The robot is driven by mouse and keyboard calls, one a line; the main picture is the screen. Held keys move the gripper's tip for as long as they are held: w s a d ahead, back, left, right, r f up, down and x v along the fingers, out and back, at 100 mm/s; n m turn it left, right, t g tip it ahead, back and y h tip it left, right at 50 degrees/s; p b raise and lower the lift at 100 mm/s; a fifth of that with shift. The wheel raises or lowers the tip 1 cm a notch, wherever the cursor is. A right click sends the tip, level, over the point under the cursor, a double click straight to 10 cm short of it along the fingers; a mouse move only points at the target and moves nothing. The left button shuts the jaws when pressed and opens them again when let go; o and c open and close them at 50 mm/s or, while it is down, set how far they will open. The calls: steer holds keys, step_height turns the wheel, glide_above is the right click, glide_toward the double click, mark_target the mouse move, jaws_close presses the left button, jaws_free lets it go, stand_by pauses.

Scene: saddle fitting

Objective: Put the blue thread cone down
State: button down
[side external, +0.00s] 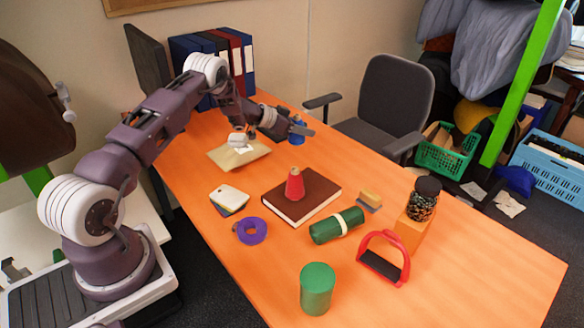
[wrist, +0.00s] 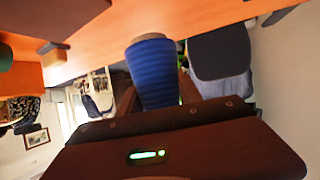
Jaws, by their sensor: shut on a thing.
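The blue thread cone (side external: 297,137) is held in my gripper (side external: 298,129), above the far part of the orange table near its edge by the chair. In the wrist view the blue cone (wrist: 152,72) fills the space in front of my gripper (wrist: 155,100), which is shut on it. The cone looks clear of the tabletop in the side view. Its far end is partly hidden by the gripper.
A red cone (side external: 295,185) stands on a brown book (side external: 304,196).

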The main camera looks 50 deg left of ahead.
steer(key=a+f, duration=0.1)
steer(key=f, duration=0.1)
steer(key=shift+s+a+f+n, duration=0.15)
steer(key=shift+a+f+n, duration=0.15)
steer(key=shift+a+f, duration=0.1)
steer(key=shift+y, duration=0.3)
step_height(320, 180, down, 8)
steer(key=c, duration=0.8)
jaws_free()
steer(key=shift+s+r, duration=0.1)
